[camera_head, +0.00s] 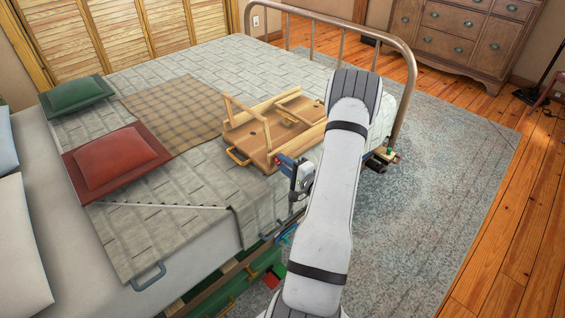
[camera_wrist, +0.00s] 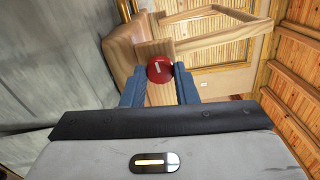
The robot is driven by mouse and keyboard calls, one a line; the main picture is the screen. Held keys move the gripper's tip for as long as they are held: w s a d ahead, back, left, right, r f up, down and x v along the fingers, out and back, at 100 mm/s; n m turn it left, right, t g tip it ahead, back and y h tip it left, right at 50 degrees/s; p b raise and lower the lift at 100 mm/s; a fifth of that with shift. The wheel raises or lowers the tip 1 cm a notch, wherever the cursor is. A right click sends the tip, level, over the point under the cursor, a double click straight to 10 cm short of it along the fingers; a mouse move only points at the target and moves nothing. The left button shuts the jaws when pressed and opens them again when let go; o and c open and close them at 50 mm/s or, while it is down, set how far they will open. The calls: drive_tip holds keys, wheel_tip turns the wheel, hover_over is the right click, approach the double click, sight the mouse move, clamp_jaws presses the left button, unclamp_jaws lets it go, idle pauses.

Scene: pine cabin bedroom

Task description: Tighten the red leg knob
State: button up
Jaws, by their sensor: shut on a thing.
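A wooden bed tray (camera_head: 258,145) with fold-out legs lies on the bed, near its right side in the head view. One leg frame stands up at its left end. The red leg knob (camera_wrist: 159,69) is round and sits against a wooden leg part (camera_wrist: 160,93) in the wrist view. My gripper (camera_wrist: 159,74) has its two blue fingers on either side of the knob, shut on it. In the head view my gripper (camera_head: 283,163) is at the tray's near right edge. There the knob is mostly hidden by the fingers.
A red cushion (camera_head: 112,160), a green cushion (camera_head: 75,94) and a plaid blanket (camera_head: 172,112) lie on the bed left of the tray. The metal footboard (camera_head: 408,75) rises behind my arm. A dresser (camera_head: 462,38) stands beyond. The rug (camera_head: 445,165) at right is clear.

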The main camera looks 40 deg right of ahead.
idle(0.5)
drive_tip(key=o, duration=1)
drive_tip(key=shift+s, duration=0.1)
drive_tip(key=s, duration=0.7)
drive_tip(key=shift+s+d+p, duration=0.3)
drive_tip(key=shift+p, duration=0.1)
